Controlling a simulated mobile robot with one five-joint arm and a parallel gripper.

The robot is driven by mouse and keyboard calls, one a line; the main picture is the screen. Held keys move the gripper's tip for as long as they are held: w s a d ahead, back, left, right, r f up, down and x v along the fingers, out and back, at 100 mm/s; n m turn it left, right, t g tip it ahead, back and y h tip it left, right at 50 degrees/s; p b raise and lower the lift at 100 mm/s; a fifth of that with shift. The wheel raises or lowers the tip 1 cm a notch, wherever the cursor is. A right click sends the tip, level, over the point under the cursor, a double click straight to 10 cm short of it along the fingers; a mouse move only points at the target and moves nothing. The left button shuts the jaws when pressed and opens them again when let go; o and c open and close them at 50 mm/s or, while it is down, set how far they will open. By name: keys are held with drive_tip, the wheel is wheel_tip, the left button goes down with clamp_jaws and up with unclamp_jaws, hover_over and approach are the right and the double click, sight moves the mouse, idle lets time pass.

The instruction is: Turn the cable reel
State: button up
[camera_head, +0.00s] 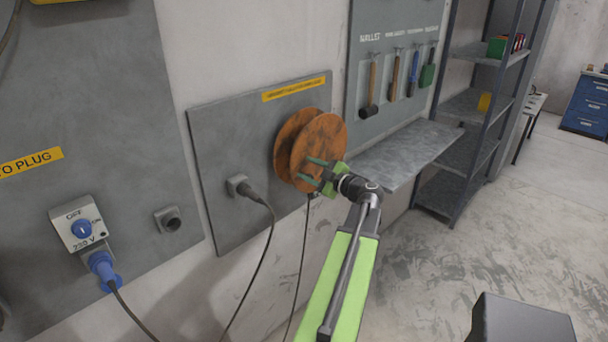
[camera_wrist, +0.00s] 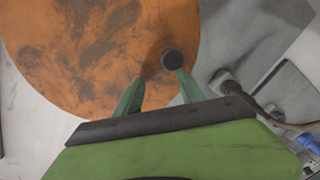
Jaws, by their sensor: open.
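The cable reel (camera_head: 318,138) is an orange-brown, scuffed double disc mounted on a grey wall panel under a yellow label. Its face fills the upper left of the wrist view (camera_wrist: 90,50). A dark round knob (camera_wrist: 172,60) stands on the reel's face near its right edge in that view. My gripper (camera_head: 311,170) is at the lower front of the reel, with its green fingers pointing at the face. In the wrist view the fingers (camera_wrist: 160,80) are apart, and the knob shows just past the tips, closer to the right finger. I cannot tell whether they touch it.
A grey socket with a black plug (camera_head: 240,186) is left of the reel, its cable hanging down. A grey shelf (camera_head: 405,153) juts out to the right beneath hanging tools (camera_head: 393,75). A blue plug (camera_head: 103,268) sits in a switch box at left.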

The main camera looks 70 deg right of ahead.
drive_tip(key=p+v, duration=0.1)
drive_tip(key=v, duration=1.6)
drive_tip(key=shift+s, duration=0.2)
